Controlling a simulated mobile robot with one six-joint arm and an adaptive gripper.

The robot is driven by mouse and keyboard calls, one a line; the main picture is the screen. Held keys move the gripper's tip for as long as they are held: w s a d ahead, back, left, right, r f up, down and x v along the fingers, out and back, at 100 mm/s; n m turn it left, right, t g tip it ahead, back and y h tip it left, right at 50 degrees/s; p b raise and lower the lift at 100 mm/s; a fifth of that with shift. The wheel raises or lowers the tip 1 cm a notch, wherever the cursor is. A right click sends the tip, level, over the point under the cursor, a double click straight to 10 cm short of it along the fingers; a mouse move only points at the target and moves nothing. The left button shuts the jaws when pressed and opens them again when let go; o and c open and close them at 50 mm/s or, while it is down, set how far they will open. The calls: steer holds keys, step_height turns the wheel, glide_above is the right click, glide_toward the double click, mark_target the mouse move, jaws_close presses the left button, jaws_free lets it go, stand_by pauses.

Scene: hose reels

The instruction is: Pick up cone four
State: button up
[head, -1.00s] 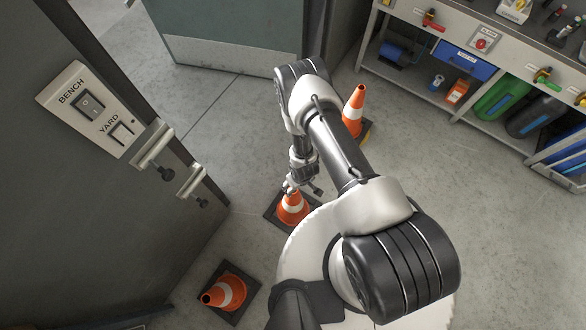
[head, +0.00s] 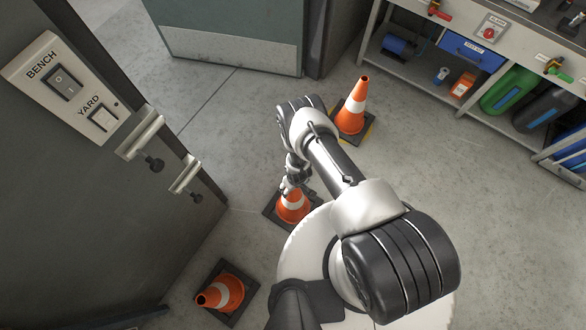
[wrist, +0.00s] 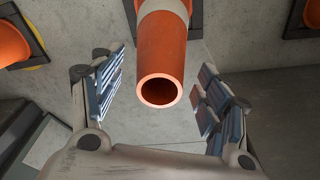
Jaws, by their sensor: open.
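Three orange cones with white bands and dark square bases stand on the floor; I see no number on any of them, so I cannot tell which is cone four. In the head view one cone (head: 292,208) is right below my gripper (head: 291,188). Another cone (head: 222,293) is lower left, and a third cone (head: 353,107) is beyond my arm. In the wrist view my gripper (wrist: 160,105) is open, with its two padded fingers apart. The hollow orange top of the near cone (wrist: 160,62) points toward the palm, between the fingers, touching neither visibly.
A dark wall or door with a BENCH and YARD switch panel (head: 66,88) and handles stands at the left. A workbench with shelves (head: 425,85) holding a green cylinder (head: 509,90) is at upper right. Grey floor between is open. Parts of two other cones show in the wrist view corners.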

steer(key=shift+f, duration=0.3)
steer(key=shift+c, duration=0.3)
jaws_close()
stand_by(0.5)
steer(key=shift+w, duration=0.15)
